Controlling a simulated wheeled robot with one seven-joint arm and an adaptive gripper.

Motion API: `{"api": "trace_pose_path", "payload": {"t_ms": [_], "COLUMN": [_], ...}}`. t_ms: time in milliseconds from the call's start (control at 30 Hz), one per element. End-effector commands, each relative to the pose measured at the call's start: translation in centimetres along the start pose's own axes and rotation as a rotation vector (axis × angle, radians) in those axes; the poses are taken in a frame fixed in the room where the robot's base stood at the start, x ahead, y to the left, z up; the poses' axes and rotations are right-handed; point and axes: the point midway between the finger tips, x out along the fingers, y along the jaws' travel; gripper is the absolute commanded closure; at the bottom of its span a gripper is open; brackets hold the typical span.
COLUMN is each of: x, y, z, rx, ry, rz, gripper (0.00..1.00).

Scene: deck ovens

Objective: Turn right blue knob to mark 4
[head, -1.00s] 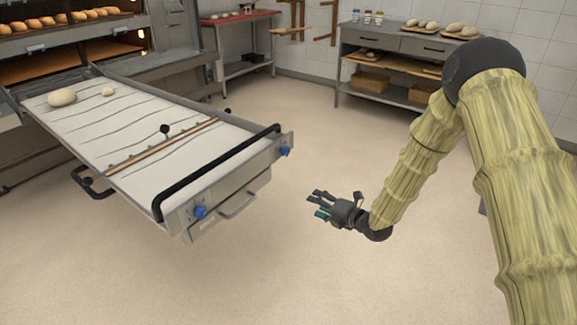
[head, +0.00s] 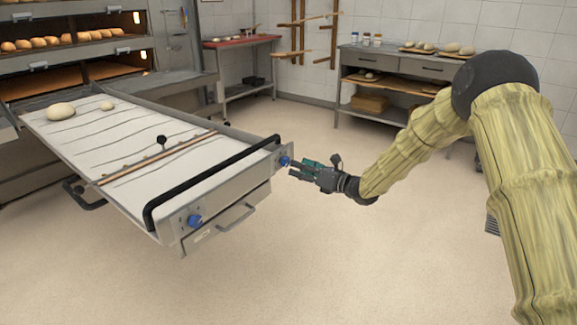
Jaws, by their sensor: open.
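The right blue knob (head: 285,161) sits at the right end of the front panel of the loader (head: 232,191). Its pointer and marks are too small to read. A second blue knob (head: 194,221) is at the left end of the same panel. My gripper (head: 297,168) is open, with its fingertips just right of the right knob and pointing at it. I cannot tell whether the fingers touch the knob or reach around it.
A black bar (head: 212,178) runs across the loader's front end, and a metal handle (head: 236,217) sticks out below the panel. Two dough pieces (head: 61,111) lie on the loader's far end. The floor (head: 330,260) in front is clear.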

Motion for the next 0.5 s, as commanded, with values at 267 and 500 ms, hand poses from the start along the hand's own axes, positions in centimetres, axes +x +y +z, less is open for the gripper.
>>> {"api": "trace_pose_path", "payload": {"t_ms": [267,500], "x": [4.0,5.5], "y": [-0.1,0.0], "z": [-0.1,-0.1], "rx": [0.001,0.001], "ry": [0.000,0.000], "rz": [0.000,-0.001], "gripper": [0.46,0.46]}}
